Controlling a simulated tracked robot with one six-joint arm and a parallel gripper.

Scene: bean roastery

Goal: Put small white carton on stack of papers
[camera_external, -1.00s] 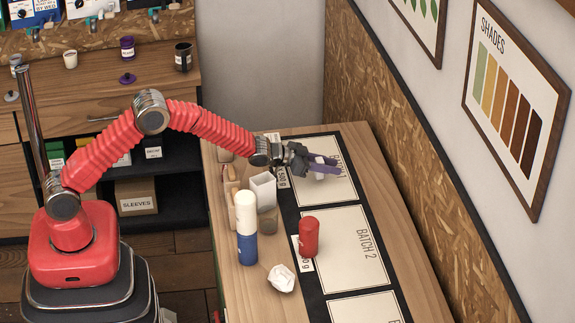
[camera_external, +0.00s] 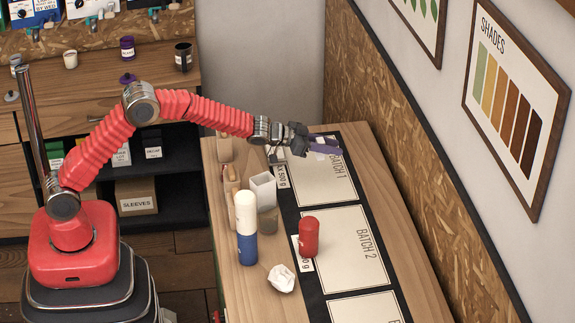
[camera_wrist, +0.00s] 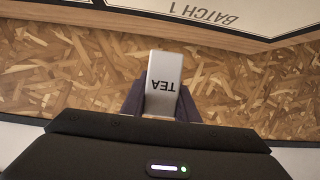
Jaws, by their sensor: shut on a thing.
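The small white carton (camera_wrist: 163,75), marked TEA, sits between the purple fingers of my gripper (camera_external: 324,146). My gripper is shut on it and holds it in the air, over or near the BATCH 1 panel (camera_external: 323,180) at the far end of the table. In the outside view the carton is small and partly hidden by the fingers. I cannot clearly make out a stack of papers; flat pale panels marked BATCH 1 and BATCH 2 (camera_external: 345,250) lie on the dark mat.
On the table's left side stand an open white box (camera_external: 262,188), a white and blue bottle (camera_external: 246,230) and a small jar (camera_external: 268,221). A red canister (camera_external: 309,237) and crumpled paper (camera_external: 281,278) are nearer. A chipboard wall (camera_external: 400,150) borders the right side.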

